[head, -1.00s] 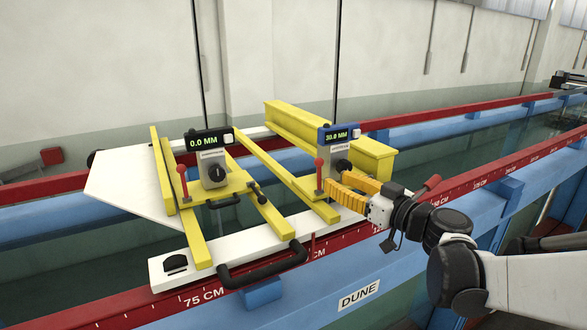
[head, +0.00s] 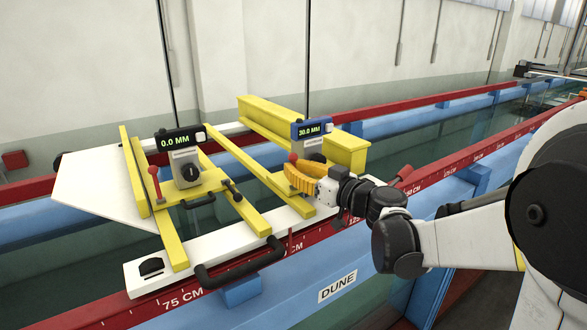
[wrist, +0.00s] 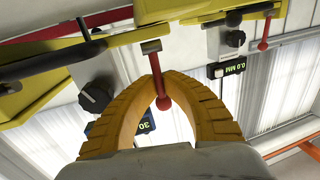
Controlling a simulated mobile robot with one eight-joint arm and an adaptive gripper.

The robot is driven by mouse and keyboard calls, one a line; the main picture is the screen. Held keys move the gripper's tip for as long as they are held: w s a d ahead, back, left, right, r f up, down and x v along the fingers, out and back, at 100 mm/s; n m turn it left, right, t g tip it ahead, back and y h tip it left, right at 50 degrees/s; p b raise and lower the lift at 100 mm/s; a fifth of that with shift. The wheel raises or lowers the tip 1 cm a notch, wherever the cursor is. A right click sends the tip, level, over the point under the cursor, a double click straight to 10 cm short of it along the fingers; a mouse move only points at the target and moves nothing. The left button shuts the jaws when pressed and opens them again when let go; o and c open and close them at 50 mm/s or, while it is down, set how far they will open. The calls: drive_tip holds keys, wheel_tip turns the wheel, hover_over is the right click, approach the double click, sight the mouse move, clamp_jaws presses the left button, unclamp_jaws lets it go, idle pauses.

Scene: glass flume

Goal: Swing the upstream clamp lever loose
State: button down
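Two red-knobbed levers stand on the yellow frame: one (head: 154,180) beside the 0.0 MM gauge, the other (head: 293,157) beside the 30.0 MM gauge. My gripper (head: 290,178) is at the lever by the 30.0 MM gauge and hides its lower part in the head view. In the wrist view, my orange fingers (wrist: 157,76) curve together around that lever's stem, and its red ball (wrist: 163,104) sits in the gap between them. The other lever also shows in the wrist view (wrist: 264,40), standing free. No label shows which lever is upstream.
The 0.0 MM gauge (head: 180,141) and 30.0 MM gauge (head: 312,129) stand on the carriage. A black handle (head: 240,268) sticks out in front. A yellow beam (head: 275,125) lies behind, its end block close to my gripper.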

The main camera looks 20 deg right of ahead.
drive_tip(key=shift+f+b, duration=0.15)
drive_tip(key=shift+b, duration=0.25)
drive_tip(key=shift+s+f+t+b, duration=0.2)
drive_tip(key=shift+t+b, duration=0.2)
drive_tip(key=shift+b, duration=0.55)
drive_tip(key=t+y+b, duration=0.1)
drive_tip(key=b, duration=0.1)
drive_tip(key=s+b, duration=0.1)
drive_tip(key=b, duration=0.1)
drive_tip(key=shift+d+f+n+t+y, duration=0.2)
drive_tip(key=shift+n+t+y, duration=0.2)
drive_tip(key=s+t+y+b, duration=0.1)
drive_tip(key=t+b, duration=0.1)
drive_tip(key=b, duration=0.3)
drive_tip(key=shift+d+n+y, duration=0.15)
drive_tip(key=shift+n+y, duration=0.15)
drive_tip(key=shift+n, duration=0.1)
drive_tip(key=shift+s+d+n+t+y+b, duration=0.1)
drive_tip(key=shift+s+n+t+y+b, duration=0.35)
drive_tip(key=shift+b, duration=0.85)
drive_tip(key=shift+w+r, duration=0.1)
drive_tip(key=shift+w, duration=0.05)
drive_tip(key=c, duration=1.5)
unclamp_jaws()
drive_tip(key=shift+c, duration=0.2)
